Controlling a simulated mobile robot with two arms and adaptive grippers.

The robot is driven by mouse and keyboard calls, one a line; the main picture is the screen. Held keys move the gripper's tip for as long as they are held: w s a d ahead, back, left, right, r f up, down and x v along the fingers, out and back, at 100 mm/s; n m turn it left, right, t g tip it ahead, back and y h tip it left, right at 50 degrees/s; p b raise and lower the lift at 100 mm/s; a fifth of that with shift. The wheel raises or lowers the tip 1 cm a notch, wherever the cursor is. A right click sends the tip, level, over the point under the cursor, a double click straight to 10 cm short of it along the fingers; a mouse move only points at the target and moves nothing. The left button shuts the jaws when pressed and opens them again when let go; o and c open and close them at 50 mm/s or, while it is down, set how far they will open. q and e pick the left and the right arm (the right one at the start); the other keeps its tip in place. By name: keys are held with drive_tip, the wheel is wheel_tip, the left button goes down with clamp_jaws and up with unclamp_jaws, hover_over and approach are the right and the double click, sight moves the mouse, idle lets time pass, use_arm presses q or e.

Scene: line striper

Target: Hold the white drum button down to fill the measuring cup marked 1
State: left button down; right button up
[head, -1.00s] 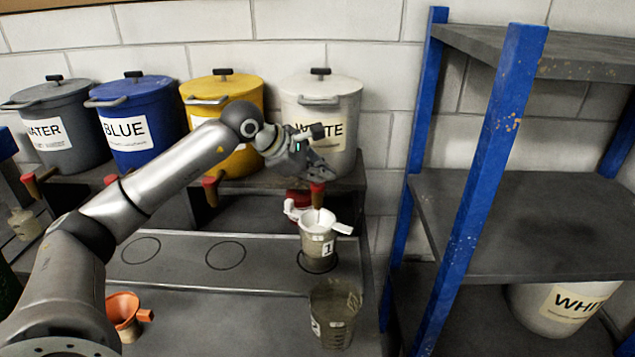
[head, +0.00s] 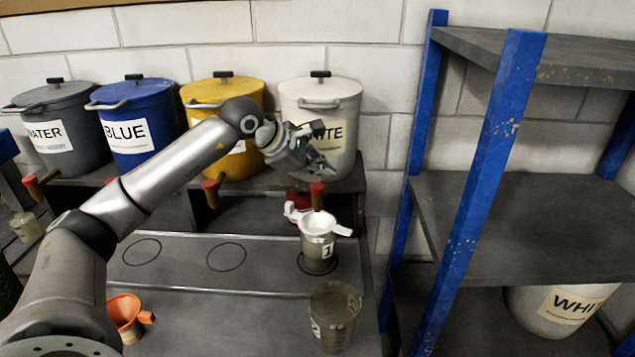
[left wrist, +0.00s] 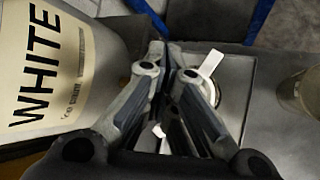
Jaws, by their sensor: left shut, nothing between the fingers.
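The white drum (head: 335,105), labelled WHITE, stands on the upper ledge, and its label also shows in the left wrist view (left wrist: 42,65). Below its front is a red button (head: 317,188) on a spout. The measuring cup marked 1 (head: 318,252) stands under that spout on a ringed spot, with a white funnel (head: 318,224) in its top. My left gripper (head: 326,172) is shut and empty in front of the drum, just above the button. In the left wrist view its fingers (left wrist: 172,62) hide the button. Any liquid in the cup cannot be made out. My right gripper is not in view.
A cup marked 2 (head: 335,318) stands in front of cup 1. Water (head: 55,125), blue (head: 140,120) and yellow (head: 225,95) drums line the ledge to the left. An orange funnel (head: 124,312) is at front left. A blue-posted shelf (head: 480,190) stands at right.

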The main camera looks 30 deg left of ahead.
sight(319, 187)
use_arm(q)
drive_tip(key=shift+r, duration=0.2)
drive_tip(key=shift+r+p, duration=1.8)
drive_tip(key=shift+r, duration=0.75)
drive_tip(key=shift+f, duration=0.1)
